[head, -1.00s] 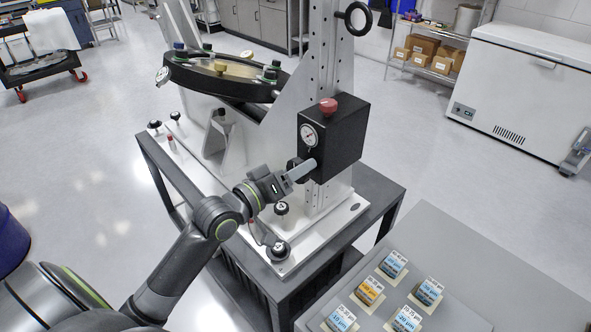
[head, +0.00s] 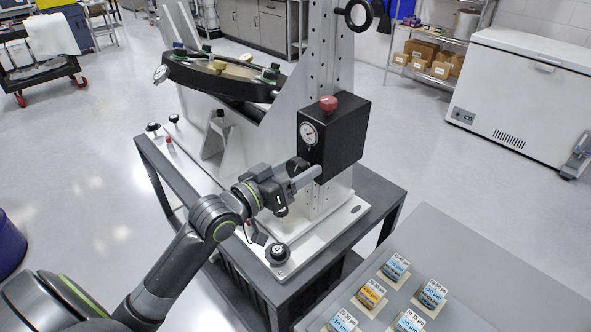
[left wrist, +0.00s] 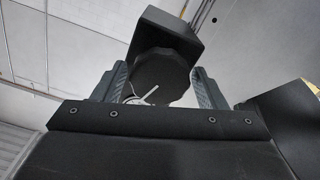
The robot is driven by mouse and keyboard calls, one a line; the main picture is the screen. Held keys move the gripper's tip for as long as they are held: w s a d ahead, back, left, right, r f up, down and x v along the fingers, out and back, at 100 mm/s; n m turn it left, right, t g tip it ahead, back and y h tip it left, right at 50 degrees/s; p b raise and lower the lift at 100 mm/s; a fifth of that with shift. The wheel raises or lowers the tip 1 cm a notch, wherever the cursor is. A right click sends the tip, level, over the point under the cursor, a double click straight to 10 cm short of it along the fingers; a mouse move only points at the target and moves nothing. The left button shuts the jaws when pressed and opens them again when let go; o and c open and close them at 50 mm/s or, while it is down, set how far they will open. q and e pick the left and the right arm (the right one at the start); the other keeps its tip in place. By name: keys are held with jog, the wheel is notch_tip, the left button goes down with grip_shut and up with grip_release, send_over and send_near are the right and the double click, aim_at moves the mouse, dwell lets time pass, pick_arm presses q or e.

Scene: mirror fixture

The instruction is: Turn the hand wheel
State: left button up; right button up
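The hand wheel is a black faceted knob (left wrist: 160,76) on a black box (head: 334,138) with a dial gauge and a red knob on top. In the head view the wheel (head: 297,166) shows on the box's near left side, partly behind my gripper. My left gripper (head: 306,178) is at the wheel, with one pale finger visible beside it. In the left wrist view my left gripper (left wrist: 160,88) has its two fingers apart, one on each side of the wheel. A gap shows at the left finger; contact at the right finger cannot be told. My right gripper is not in view.
The box is on an upright column (head: 326,60) above a dark-framed stand (head: 380,190). A round mirror mount (head: 215,80) is behind my arm, and a black ring (head: 358,16) sticks out higher up. A grey table (head: 470,265) with several labelled blocks is at lower right.

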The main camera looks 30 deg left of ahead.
pick_arm(q)
jog(key=shift+o, duration=0.5)
jog(key=shift+s+a, duration=0.1)
jog(key=shift+s, duration=0.1)
jog(key=p+v, duration=0.7)
jog(key=v, duration=1)
jog(key=shift+f, duration=0.1)
